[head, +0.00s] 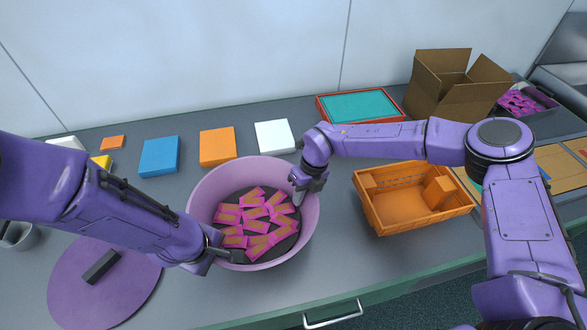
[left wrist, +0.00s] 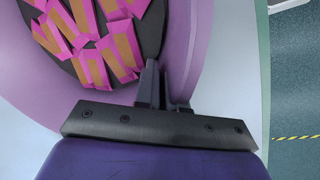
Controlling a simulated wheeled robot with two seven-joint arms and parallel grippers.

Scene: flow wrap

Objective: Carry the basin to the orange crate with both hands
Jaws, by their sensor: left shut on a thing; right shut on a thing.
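The purple basin (head: 200,190) stands at the middle of the counter, with several pink and brown wrapped packets (head: 255,212) on its dark bottom. My left gripper (head: 236,256) is shut on the basin's near rim, toward the left. The left wrist view shows its fingers (left wrist: 163,95) on either side of the basin wall (left wrist: 195,50). My right gripper (head: 299,192) is shut on the basin's right rim. Whether the basin touches the counter is hard to tell. The orange crate (head: 385,224) stands to the right of the basin, with an orange block inside it.
Blue, orange and white boxes (head: 160,156) lie behind the basin. A red tray with a teal top (head: 360,105) and an open cardboard box (head: 440,88) stand at the back right. A round purple lid (head: 130,290) lies front left. Bare counter separates basin and crate.

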